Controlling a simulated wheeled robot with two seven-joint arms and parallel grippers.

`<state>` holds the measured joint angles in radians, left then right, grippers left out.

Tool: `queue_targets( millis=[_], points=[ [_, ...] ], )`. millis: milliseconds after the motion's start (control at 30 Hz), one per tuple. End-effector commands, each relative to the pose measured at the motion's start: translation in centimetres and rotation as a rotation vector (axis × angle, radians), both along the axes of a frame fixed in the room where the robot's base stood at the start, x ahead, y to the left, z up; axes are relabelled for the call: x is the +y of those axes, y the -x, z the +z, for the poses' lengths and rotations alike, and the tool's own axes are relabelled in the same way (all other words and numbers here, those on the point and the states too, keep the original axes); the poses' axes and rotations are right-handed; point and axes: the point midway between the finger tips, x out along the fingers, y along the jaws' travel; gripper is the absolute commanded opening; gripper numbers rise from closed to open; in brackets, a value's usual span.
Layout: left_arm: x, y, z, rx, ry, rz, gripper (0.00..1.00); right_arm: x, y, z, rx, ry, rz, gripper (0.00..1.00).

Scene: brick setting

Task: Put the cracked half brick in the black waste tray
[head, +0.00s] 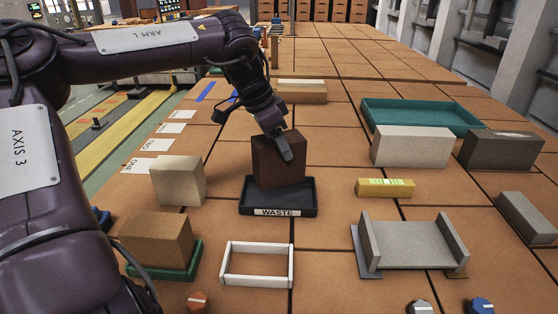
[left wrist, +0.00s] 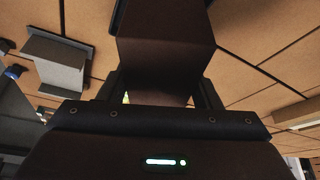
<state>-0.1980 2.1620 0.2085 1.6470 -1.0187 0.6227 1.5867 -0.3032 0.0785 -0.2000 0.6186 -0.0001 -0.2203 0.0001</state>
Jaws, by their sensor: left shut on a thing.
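A dark brown half brick (head: 272,166) is in my left gripper (head: 284,150), over the black waste tray (head: 262,208) labelled WASTE. The brick's lower edge overlaps the tray's inside; I cannot tell whether it touches the tray floor. No crack shows clearly on the faces in view. In the left wrist view, the brick (left wrist: 165,50) fills the space between the fingers of my left gripper (left wrist: 165,90), which is shut on it. My right gripper is not in view.
A tan block (head: 179,181) and a brown brick on a green tray (head: 190,268) stand to the left. A white frame (head: 228,280) lies in front, a grey channel (head: 412,256) to the right. A yellow level (head: 385,188), pale bricks (head: 410,148) and a teal tray (head: 420,108) stand further right.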

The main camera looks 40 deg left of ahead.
Motion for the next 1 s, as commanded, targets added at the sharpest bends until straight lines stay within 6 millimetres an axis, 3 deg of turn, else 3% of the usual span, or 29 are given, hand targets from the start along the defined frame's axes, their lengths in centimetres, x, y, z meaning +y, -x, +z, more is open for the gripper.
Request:
queue_targets(
  millis=[267, 533, 933, 967, 1000],
  points=[
    [0.0, -0.1, -1.9, -0.004, 0.0, -0.001, 0.0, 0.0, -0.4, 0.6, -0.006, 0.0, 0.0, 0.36],
    [0.0, 0.0, -5.4, -0.002, 0.001, -0.001, 0.0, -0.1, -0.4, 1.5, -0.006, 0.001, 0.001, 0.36],
    [0.0, -0.1, -6.2, -0.005, 0.0, -0.001, 0.0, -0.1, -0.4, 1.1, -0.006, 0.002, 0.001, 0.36],
    [0.0, 0.0, -6.3, -0.001, 0.0, -0.001, 0.59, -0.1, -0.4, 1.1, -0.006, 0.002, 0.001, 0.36],
    [0.0, 0.0, -6.2, -0.001, 0.0, -0.001, 0.64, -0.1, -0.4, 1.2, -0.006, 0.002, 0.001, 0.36]
  ],
)
